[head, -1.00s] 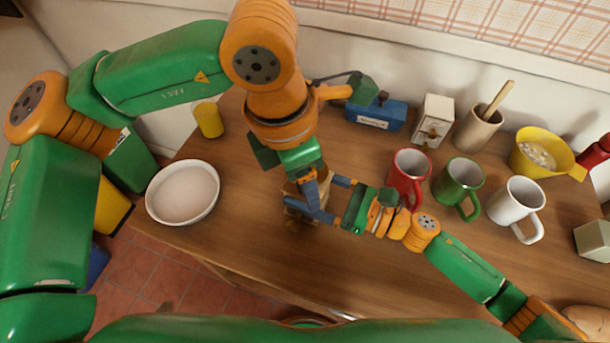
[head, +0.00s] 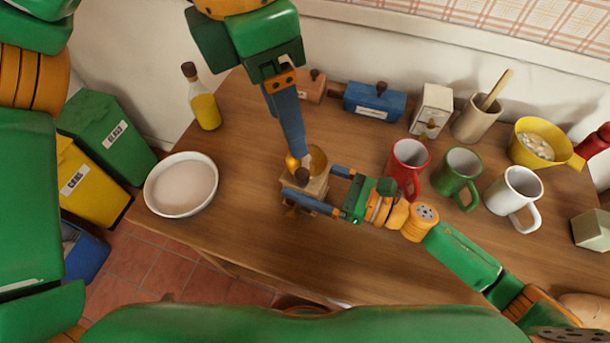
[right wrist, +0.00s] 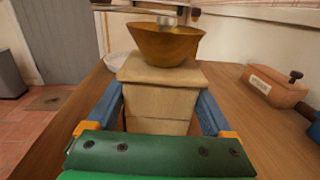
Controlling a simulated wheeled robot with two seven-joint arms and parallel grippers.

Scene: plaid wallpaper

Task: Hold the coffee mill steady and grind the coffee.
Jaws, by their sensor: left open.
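The coffee mill (head: 316,187), a pale wooden box with a brass bowl on top, stands upright near the table's front edge. It also shows in the right wrist view (right wrist: 162,75). My left gripper (head: 297,154) is open and points down just above the knob and bowl. Its fingers overlap in the head view, and I cannot tell whether they touch the crank.
A white bowl (head: 181,184) and an oil bottle (head: 205,105) stand left on the table. Red (head: 408,165), green (head: 457,176) and white (head: 514,194) mugs stand right. Behind are a blue box (head: 374,103) and a brown box (head: 311,88). Table between bowl and mill is clear.

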